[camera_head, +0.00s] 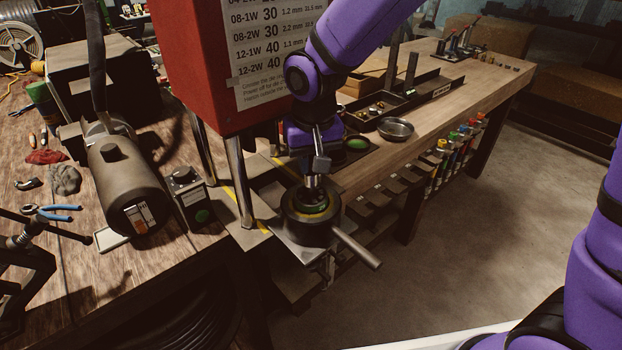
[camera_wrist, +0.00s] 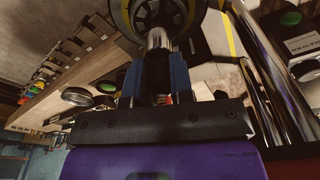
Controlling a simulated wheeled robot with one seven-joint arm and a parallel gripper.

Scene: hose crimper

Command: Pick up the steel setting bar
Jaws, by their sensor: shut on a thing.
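The steel setting bar shows in the wrist view as a shiny upright cylinder (camera_wrist: 158,39) between my two blue fingers. My gripper (camera_wrist: 156,62) is shut on it; in the head view, my gripper (camera_head: 313,182) points down just above the round dark crimper head (camera_head: 299,229). The bar's far end meets the round head, which also shows in the wrist view (camera_wrist: 187,10). I cannot tell how deep it sits inside. In the head view the bar is mostly hidden by my fingers.
A thick handle (camera_head: 357,248) sticks out right from the round head. The red cabinet (camera_head: 196,75) with its chart and steel posts (camera_head: 239,180) stand close to my arm. A dark motor (camera_head: 128,185) is at left, a metal dish (camera_head: 395,129) at right. Open floor lies right.

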